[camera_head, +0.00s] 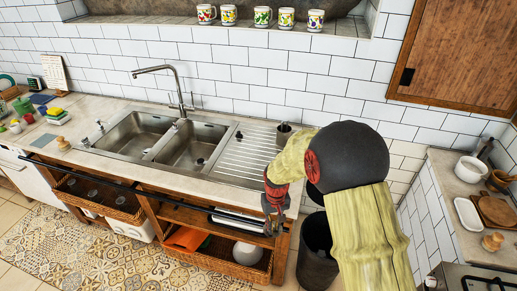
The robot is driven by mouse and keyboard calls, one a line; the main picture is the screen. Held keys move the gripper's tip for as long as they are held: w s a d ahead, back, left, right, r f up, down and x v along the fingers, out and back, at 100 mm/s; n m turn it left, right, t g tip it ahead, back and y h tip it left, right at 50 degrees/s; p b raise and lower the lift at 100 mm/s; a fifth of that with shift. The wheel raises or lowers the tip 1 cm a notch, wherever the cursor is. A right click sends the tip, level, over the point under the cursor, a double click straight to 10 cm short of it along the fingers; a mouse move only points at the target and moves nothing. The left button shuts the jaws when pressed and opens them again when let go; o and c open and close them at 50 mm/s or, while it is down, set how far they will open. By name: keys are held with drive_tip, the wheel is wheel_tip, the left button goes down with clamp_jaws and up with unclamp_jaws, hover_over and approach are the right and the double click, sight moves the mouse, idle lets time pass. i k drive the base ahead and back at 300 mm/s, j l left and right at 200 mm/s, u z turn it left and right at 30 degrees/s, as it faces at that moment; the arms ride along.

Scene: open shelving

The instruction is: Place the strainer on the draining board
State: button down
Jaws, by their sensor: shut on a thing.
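The draining board (246,153) is the ribbed metal part of the sink unit, right of the basins. My gripper (272,217), red and dark, points down in front of the counter's front edge, just below and right of the draining board in the picture. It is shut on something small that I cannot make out. I cannot clearly identify the strainer; my gripper and arm may hide it. A small metal cup-like thing (283,133) stands at the draining board's back right corner. My arm covers the area to the right.
Two sink basins (194,146) and a tall tap (172,85) lie left of the draining board. A rail (120,187) runs along the counter front. A dark bin (317,260) stands below my arm. Most of the ribbed surface is clear.

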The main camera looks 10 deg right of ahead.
sight(242, 166)
drive_tip(key=j+z, duration=0.1)
drive_tip(key=z, duration=0.3)
drive_tip(key=j+z, duration=0.15)
drive_tip(key=z, duration=0.2)
drive_tip(key=j+z, duration=0.2)
drive_tip(key=j, duration=0.5)
drive_tip(key=j+z, duration=0.2)
drive_tip(key=j, duration=0.45)
drive_tip(key=k+j+z, duration=0.2)
drive_tip(key=j, duration=0.45)
